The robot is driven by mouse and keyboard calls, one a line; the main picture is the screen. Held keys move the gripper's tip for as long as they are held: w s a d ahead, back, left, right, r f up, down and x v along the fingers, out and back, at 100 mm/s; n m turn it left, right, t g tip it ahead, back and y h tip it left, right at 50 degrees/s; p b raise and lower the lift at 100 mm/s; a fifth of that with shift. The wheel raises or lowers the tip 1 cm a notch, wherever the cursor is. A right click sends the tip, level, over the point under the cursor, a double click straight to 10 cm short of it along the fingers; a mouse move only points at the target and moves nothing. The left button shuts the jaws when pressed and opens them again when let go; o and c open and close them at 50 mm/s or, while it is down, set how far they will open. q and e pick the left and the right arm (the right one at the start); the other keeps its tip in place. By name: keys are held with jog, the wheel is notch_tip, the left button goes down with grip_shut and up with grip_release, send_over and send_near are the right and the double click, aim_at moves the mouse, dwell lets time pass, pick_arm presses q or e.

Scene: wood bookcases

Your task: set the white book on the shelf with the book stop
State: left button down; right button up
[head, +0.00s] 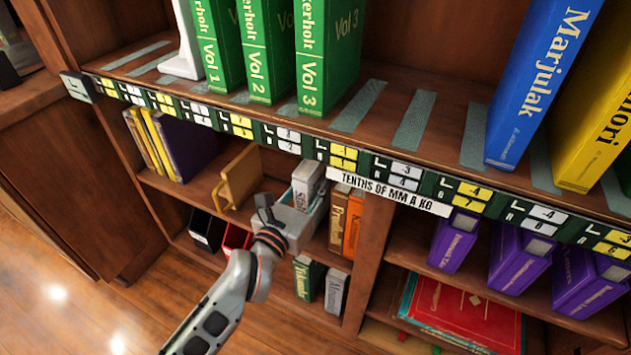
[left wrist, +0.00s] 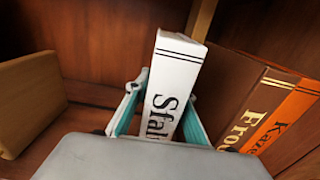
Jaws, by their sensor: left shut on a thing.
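The white book (head: 306,174) is upright on or just above the middle shelf, below the label rail. It also shows in the left wrist view (left wrist: 175,75), spine toward me with black lettering. My left gripper (head: 303,197) is shut on it, with one teal-lined finger on each side (left wrist: 160,112). I cannot tell whether the book's bottom touches the shelf; the gripper hides it. The wooden book stop (head: 238,178) stands to the left on the same shelf, apart from the book. It also shows in the left wrist view (left wrist: 30,100). My right gripper is not in view.
A brown book (head: 338,215) and an orange book (head: 354,225) stand just right of the white book. Green volumes (head: 265,45) stand on the shelf above. The label rail (head: 400,175) overhangs the middle shelf. Purple books (head: 520,258) are at lower right.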

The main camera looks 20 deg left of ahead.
aim_at(301, 202)
pick_arm(q)
jog(key=c, duration=1.7)
grip_release()
jog(key=shift+f, duration=0.1)
jog(key=shift+s, duration=0.4)
jog(key=s, duration=0.6)
jog(key=shift+s+a, duration=0.1)
jog(key=shift+s, duration=0.3)
